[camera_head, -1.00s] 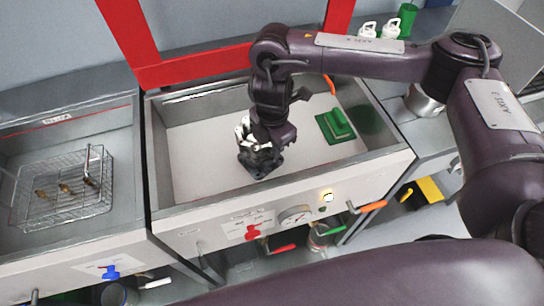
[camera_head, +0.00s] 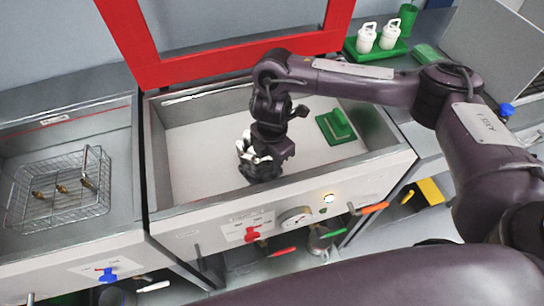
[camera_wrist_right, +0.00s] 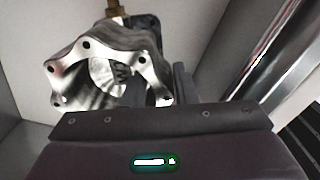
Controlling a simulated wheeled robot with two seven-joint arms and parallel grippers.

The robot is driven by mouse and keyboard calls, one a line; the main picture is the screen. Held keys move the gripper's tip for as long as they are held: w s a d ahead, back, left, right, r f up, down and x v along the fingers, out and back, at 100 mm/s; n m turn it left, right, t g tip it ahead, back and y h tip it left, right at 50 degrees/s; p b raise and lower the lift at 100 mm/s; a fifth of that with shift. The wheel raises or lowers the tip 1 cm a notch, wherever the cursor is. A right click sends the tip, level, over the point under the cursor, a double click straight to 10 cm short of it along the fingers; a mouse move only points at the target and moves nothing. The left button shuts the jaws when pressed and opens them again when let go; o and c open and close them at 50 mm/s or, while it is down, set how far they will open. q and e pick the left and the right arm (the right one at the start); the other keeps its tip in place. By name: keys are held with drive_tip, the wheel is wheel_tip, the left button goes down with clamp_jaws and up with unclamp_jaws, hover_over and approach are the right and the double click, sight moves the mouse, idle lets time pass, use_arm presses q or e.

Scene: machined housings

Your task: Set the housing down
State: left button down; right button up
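The housing (camera_wrist_right: 105,75) is a shiny machined metal ring with a scalloped, bolt-holed flange. It fills the upper left of the right wrist view, tilted toward the camera. In the head view it shows as small bright pieces (camera_head: 246,146), mostly hidden by my right gripper (camera_head: 258,172). That gripper points down inside the middle basin (camera_head: 200,150). In the wrist view one dark finger (camera_wrist_right: 181,84) stands against the housing's right side and the wall appears pinched. Contact between the housing and the basin floor is hidden. My left gripper is out of view.
A green block (camera_head: 336,127) lies in the basin's right part. A wire basket (camera_head: 65,195) with several brass parts sits in the left basin. A red frame (camera_head: 230,58) rises behind. White bottles (camera_head: 378,37) stand on a green tray at the back right. The basin floor's left is clear.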

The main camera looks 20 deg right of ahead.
drive_tip(key=shift+o, duration=1.1)
drive_tip(key=shift+r, duration=0.2)
wheel_tip(320, 180, up, 12)
drive_tip(key=p, duration=0.1)
drive_tip(key=shift+s+f, duration=0.15)
